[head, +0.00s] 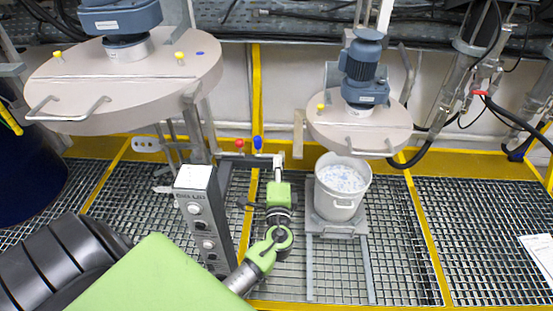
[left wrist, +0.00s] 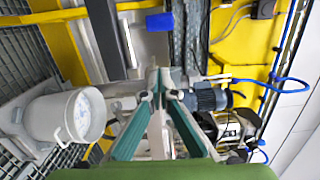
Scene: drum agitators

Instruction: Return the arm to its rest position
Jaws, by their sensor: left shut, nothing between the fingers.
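My left arm reaches up from the bottom of the head view, with green and grey links. My right gripper is in neither view.
A white bucket (head: 341,198) with pale, blue-flecked contents stands right of the arm, under a round lid (head: 360,132) with a blue motor (head: 363,68).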

